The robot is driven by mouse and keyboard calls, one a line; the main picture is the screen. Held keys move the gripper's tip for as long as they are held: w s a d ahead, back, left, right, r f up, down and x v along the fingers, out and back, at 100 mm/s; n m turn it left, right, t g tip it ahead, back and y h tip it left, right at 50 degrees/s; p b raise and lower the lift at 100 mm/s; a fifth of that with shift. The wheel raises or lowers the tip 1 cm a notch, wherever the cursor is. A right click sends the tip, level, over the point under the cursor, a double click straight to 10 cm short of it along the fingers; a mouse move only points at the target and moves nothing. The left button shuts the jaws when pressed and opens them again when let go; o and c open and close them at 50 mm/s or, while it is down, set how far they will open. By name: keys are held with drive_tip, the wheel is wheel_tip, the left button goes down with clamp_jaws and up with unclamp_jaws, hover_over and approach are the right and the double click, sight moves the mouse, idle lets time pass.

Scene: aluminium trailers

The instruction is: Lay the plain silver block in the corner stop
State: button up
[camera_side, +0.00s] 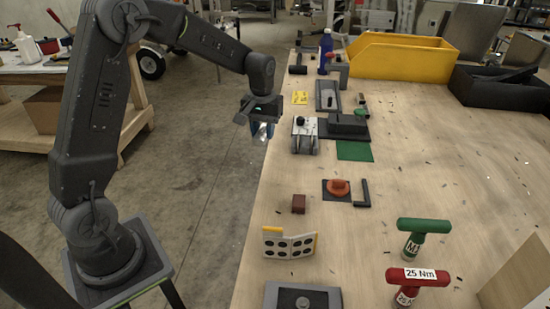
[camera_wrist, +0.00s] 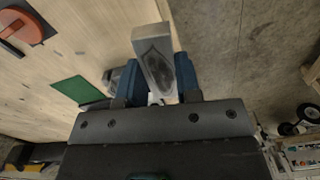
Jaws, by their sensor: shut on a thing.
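My gripper (camera_side: 262,130) hangs over the floor just left of the table's left edge. In the wrist view its two blue fingers (camera_wrist: 160,88) are closed on the plain silver block (camera_wrist: 156,58), which sticks out beyond the fingertips. In the side view the block (camera_side: 264,130) shows only as a small bright patch between the fingers. A dark L-shaped piece (camera_side: 365,194), which looks like the corner stop, lies on the table beside a dark plate with an orange round part (camera_side: 338,187). Nothing lies inside its angle.
A grey-white wheeled fixture (camera_side: 304,138) stands near the table edge beside my gripper. Green (camera_side: 424,225) and red (camera_side: 418,279) T-handles stand at front right. The right side is mostly clear.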

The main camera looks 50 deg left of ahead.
drive_tip(key=d+f+m, duration=0.1)
drive_tip(key=d+m, duration=0.1)
drive_tip(key=s+d+f+m, duration=0.1)
drive_tip(key=d+f+m, duration=0.1)
drive_tip(key=d, duration=0.1)
drive_tip(key=d+f+m, duration=0.1)
drive_tip(key=d+m, duration=0.1)
drive_tip(key=shift+s+d+f, duration=0.2)
drive_tip(key=shift+s+f, duration=0.05)
drive_tip(key=shift+f, duration=0.1)
drive_tip(key=w+a+r+n, duration=0.1)
drive_tip(key=a+r+n, duration=0.5)
drive_tip(key=a+n, duration=0.2)
drive_tip(key=shift+w+a, duration=0.3)
drive_tip(key=shift+a, duration=0.55)
drive_tip(key=shift+d, duration=0.1)
hover_over(298, 170)
wheel_tip(298, 170, down, 7)
drive_tip(key=shift+r, duration=0.1)
drive_tip(key=shift+f, duration=1.8)
drive_tip(key=shift+f, duration=0.1)
